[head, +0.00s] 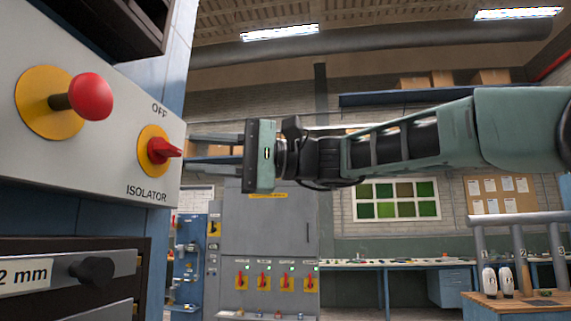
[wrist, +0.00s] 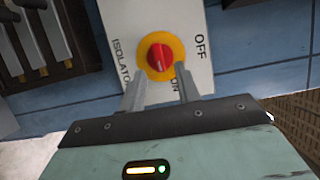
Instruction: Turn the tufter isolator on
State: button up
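The isolator, a red knob (head: 163,150) on a yellow disc, is on a grey panel (head: 120,130) at the left, with OFF above and ISOLATOR below. In the wrist view the knob (wrist: 160,57) is straight ahead, its ridge upright in the picture, with a pale mark at the lower end. OFF is to its right; ON is below it, beside the right finger. My gripper (head: 188,149) is open and empty, its fingers pointing at the panel. In the wrist view the fingertips (wrist: 160,68) flank the knob's lower part; I cannot tell whether they touch it.
A red mushroom button (head: 90,97) on a yellow disc is left of the isolator on the same panel. Below is a black knob (head: 92,271) beside a "2 mm" label. A grey cabinet (head: 265,225) with several red switches and a wooden bench (head: 515,305) stand farther back.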

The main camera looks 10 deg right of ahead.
jog(key=d+b, duration=0.2)
jog(key=d, duration=1.2)
jog(key=shift+w, duration=0.45)
jog(key=shift+f, duration=0.1)
jog(key=s+a+f+m+h+p, duration=0.1)
jog(key=s+a+f+h+p, duration=0.2)
jog(key=f, duration=0.8)
jog(key=s+a+f+h+p, duration=0.1)
jog(key=s+a+f+h, duration=0.25)
jog(key=f, duration=0.75)
jog(key=s+d+f+n+h+p, duration=0.1)
jog(key=s+d+f+n+h, duration=0.1)
jog(key=s+f, duration=0.3)
jog(key=s+d+f+n+h+p, duration=0.1)
jog(key=s+d+f+n+h, duration=0.2)
jog(key=f, duration=0.6)
jog(key=s+d+f+n+t+h+p, duration=0.1)
jog(key=s+d+f+n+h, duration=0.2)
jog(key=s+d+f+h, duration=0.3)
jog(key=s+f, duration=0.2)
jog(key=s, duration=0.1)
